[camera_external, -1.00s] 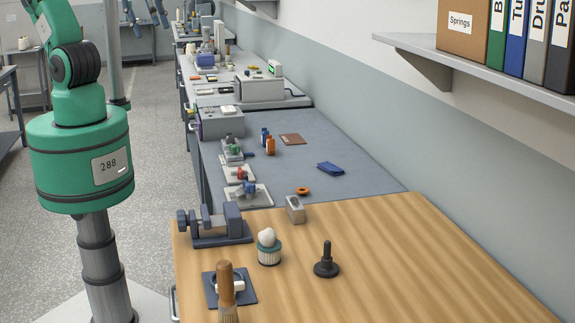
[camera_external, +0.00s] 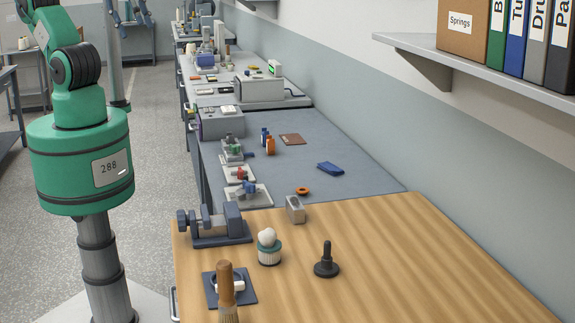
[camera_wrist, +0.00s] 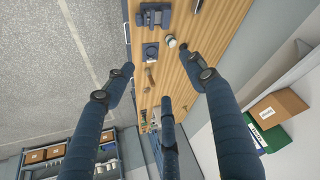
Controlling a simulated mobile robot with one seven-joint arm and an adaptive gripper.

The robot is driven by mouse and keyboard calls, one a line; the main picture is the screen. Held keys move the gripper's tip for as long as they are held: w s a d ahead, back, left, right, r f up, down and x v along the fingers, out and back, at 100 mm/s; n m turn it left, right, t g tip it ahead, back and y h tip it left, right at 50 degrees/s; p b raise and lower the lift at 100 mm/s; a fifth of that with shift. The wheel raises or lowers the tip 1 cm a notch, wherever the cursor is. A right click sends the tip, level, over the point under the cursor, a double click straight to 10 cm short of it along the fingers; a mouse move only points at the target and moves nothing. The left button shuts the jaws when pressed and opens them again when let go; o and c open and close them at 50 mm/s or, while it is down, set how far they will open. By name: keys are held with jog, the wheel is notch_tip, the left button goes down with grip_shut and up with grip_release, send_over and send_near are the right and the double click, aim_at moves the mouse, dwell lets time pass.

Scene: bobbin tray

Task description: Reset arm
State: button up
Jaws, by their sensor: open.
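My gripper (camera_wrist: 160,72) shows in the wrist view with three long dark blue fingers spread wide apart. Nothing is between them, and the gripper is open and empty. It hangs over the floor and the wooden bench edge, well clear of the things on the bench. In the external view, parts of its fingers (camera_external: 131,12) show at the top edge, left of the benches; the rest is cut off by the frame. My green arm is raised at the left.
The wooden bench (camera_external: 420,265) carries a dark vise-like fixture (camera_external: 221,228), a brush (camera_external: 226,285), a white-topped round brush (camera_external: 268,247) and a black-handled stamp (camera_external: 327,260). The grey bench (camera_external: 352,190) behind holds small trays. A shelf (camera_external: 450,55) with binders juts from the right wall.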

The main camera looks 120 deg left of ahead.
notch_tip(320, 180, down, 15)
jog(key=b, duration=1.4)
jog(key=shift+r, duration=0.2)
